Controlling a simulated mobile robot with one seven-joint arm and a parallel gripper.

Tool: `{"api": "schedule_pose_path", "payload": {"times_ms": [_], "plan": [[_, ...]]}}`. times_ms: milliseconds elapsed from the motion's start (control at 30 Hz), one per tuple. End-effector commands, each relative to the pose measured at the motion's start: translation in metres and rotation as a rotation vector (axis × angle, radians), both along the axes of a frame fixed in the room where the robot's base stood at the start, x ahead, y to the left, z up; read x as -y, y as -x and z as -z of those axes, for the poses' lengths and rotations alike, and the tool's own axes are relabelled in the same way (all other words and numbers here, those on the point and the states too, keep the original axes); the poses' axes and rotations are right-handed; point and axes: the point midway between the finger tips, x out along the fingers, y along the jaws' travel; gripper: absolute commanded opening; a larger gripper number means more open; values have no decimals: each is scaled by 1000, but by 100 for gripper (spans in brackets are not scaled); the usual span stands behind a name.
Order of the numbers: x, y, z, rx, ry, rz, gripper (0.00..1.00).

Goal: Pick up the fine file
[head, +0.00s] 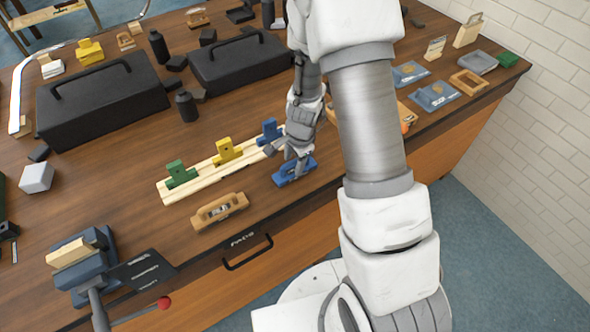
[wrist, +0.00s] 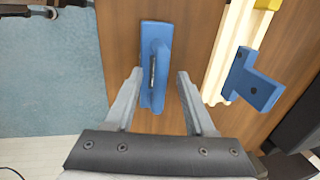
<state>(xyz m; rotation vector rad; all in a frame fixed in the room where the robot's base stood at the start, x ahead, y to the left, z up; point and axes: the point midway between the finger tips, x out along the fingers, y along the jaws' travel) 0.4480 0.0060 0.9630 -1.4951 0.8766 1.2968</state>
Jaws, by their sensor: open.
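No label shows which thing is the fine file. A blue block-shaped tool (head: 297,174) with a raised grip lies on the wooden bench near its front edge. In the wrist view this blue tool (wrist: 155,40) points away from me, its near end between the fingertips. My gripper (wrist: 157,76) is open, one finger on each side of it, with gaps visible on both sides. In the head view my gripper (head: 293,158) is just above the tool and partly covers it. A similar tan wooden tool (head: 220,211) lies to its left.
A pale wooden rail (head: 205,180) with green (head: 180,175), yellow (head: 226,152) and blue (head: 269,132) blocks lies close behind. Black toolboxes (head: 102,98) stand farther back. A vise (head: 80,262) sits front left. The bench front has a drawer handle (head: 247,256).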

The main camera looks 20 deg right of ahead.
Motion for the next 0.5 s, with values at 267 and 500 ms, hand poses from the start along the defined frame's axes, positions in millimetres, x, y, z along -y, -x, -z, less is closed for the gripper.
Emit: {"api": "schedule_pose_path", "payload": {"times_ms": [267,500], "plan": [[0,-1,5,1,0,1,55],[0,-1,5,1,1,0,19]]}}
